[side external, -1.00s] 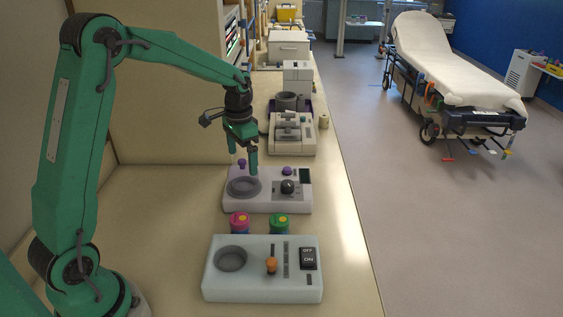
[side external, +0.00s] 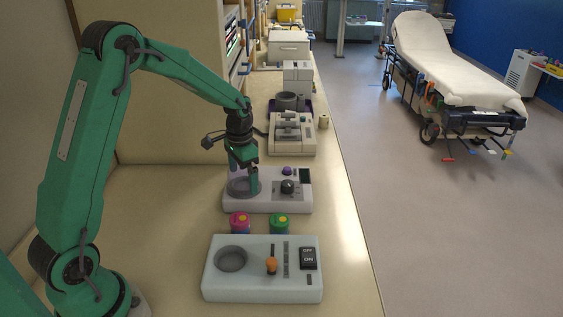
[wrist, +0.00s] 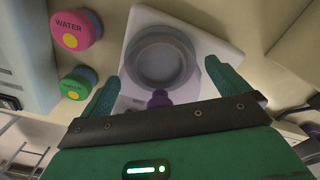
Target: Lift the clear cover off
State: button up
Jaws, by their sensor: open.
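The clear cover (wrist: 160,62) is a see-through round cover over the grey ring-shaped well of a white device (side external: 268,203), with a purple knob (wrist: 160,97) on top. In the wrist view the knob lies between my two spread fingers, with a gap on both sides. My gripper (side external: 243,178) is open and points down over the well in the side view. Whether a finger touches the cover I cannot tell.
A pink-lidded jar (side external: 239,222) and a green-lidded jar (side external: 279,223) stand just in front of the device. A nearer white box (side external: 262,285) has an orange-topped lever and an on/off switch. More bench devices (side external: 292,135) stand behind. The bench's left side is clear.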

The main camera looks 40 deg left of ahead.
dwell(0.4)
jog(key=c, duration=1)
jog(key=shift+r, duration=0.1)
jog(key=shift+r, duration=0.45)
notch_tip(320, 180, up, 3)
jog(key=shift+r, duration=0.1)
jog(key=s+d+r, duration=0.1)
jog(key=d+r, duration=0.1)
jog(key=d, duration=0.1)
jog(key=s+d+r, duration=0.1)
jog(key=d+r, duration=0.1)
jog(key=d, duration=0.2)
jog(key=s+d+r, duration=0.1)
jog(key=d+r, duration=0.1)
jog(key=d, duration=0.2)
jog(key=shift+s+r, duration=0.25)
jog(key=shift+r, duration=0.15)
